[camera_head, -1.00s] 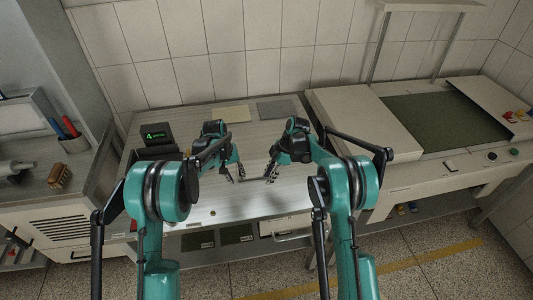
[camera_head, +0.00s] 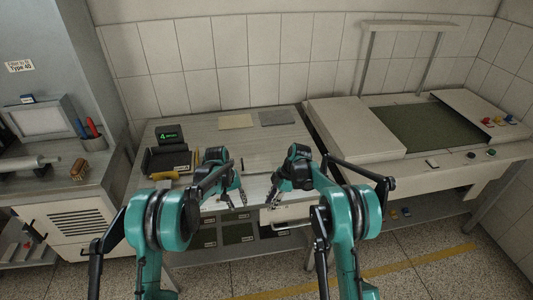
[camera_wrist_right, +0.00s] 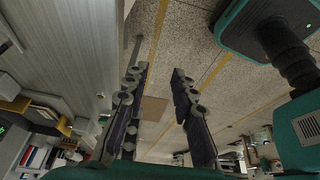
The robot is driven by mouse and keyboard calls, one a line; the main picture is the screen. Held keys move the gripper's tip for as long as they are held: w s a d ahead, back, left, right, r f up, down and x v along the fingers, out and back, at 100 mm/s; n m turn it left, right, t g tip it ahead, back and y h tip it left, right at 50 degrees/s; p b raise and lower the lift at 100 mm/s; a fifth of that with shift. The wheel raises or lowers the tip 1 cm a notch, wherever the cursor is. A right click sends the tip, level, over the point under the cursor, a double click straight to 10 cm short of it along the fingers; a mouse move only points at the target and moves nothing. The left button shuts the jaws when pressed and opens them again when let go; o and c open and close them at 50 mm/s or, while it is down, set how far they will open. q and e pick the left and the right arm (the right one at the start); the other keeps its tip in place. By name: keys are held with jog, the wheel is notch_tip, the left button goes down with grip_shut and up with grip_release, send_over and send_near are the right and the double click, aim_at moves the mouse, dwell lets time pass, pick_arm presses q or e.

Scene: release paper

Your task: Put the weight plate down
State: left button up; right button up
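I cannot make out a plate in either gripper. My left gripper (camera_head: 236,198) is near the front edge of the grey worktable (camera_head: 268,150), its fingers apart with nothing seen between them. My right gripper (camera_head: 274,196) faces it from the right, near the same edge. In the right wrist view the right gripper (camera_wrist_right: 162,98) is open, its dark fingers well apart, with floor showing between them. Dark flat plates (camera_head: 238,233) with small labels lie on the shelf below the table. I cannot tell whether one is the weight plate.
A black display box (camera_head: 170,135) and a black labelled tray (camera_head: 160,160) stand at the table's left. A beige sheet (camera_head: 236,121) and a grey sheet (camera_head: 277,118) lie at the back. A press-like machine (camera_head: 355,128) adjoins on the right. The table's middle is clear.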

pick_arm(q)
jog(key=shift+s+f, duration=0.1)
jog(key=shift+s, duration=0.25)
pick_arm(e)
jog(key=v, duration=1.2)
jog(key=shift+w, duration=0.15)
